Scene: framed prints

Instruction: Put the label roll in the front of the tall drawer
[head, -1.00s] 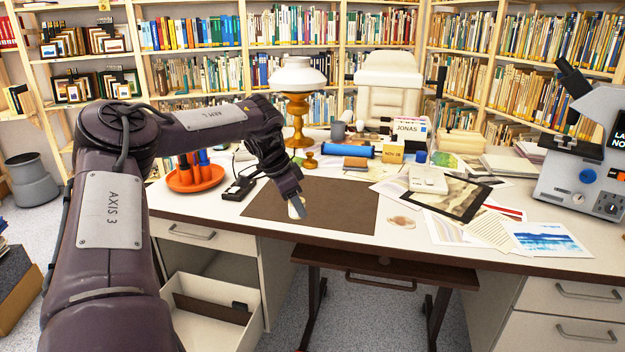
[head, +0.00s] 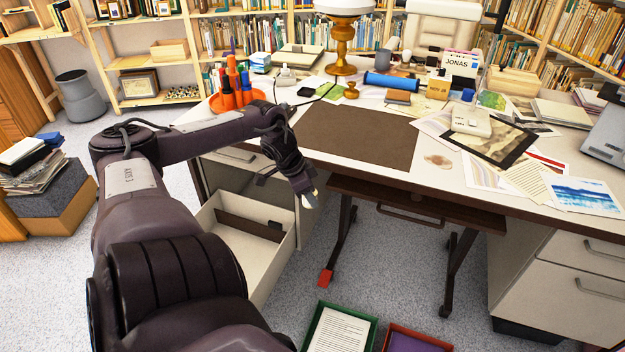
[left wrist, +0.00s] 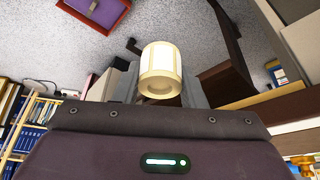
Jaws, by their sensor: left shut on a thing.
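My left gripper (head: 308,196) is shut on the label roll, a small cream cylinder (left wrist: 160,72) that fills the middle of the left wrist view. In the head view only a pale bit of the roll shows at the fingertips. The gripper hangs in front of the desk edge, to the right of the open tall drawer (head: 270,270) in the picture. The drawer is white, with a brown divider (head: 249,226) across it. The bare floor of the front part shows, partly hidden by my arm. My right gripper is out of view.
The desk (head: 360,165) holds a brown mat (head: 360,138), prints, a lamp (head: 341,45) and an orange pen tray (head: 236,100). A dark keyboard shelf (head: 400,207) sits right of the gripper. A green tray (head: 340,328) and a red-purple one (head: 415,340) lie on the floor.

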